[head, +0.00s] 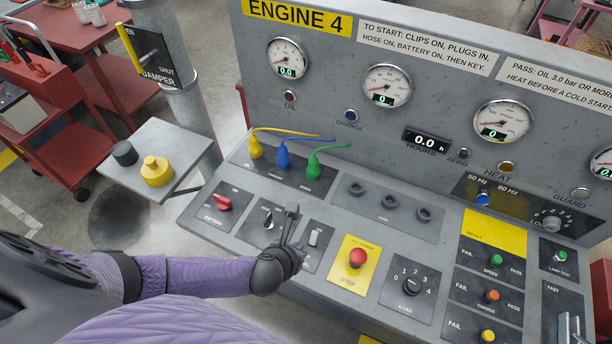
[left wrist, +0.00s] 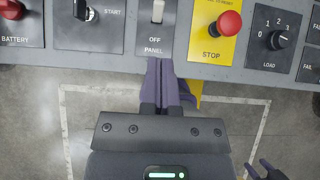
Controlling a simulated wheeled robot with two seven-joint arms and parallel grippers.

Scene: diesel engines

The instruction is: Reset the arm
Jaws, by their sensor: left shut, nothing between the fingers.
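My left gripper (head: 291,212) is shut and empty. In the head view it is over the lower row of the console, between the key switch (head: 268,219) and the white panel switch (head: 315,237). In the left wrist view the closed fingers (left wrist: 161,68) point at the console's front edge, below the panel switch (left wrist: 157,11) marked OFF. Whether the fingers touch anything is not clear. My left arm comes in from the left.
The Engine 4 console (head: 390,215) carries a red battery switch (head: 222,203), red stop button (head: 357,258) and load knob (head: 408,285). Yellow, blue and green plugs (head: 284,160) sit behind. A side shelf (head: 190,150) holds a yellow knob (head: 157,172). Open floor lies before the console.

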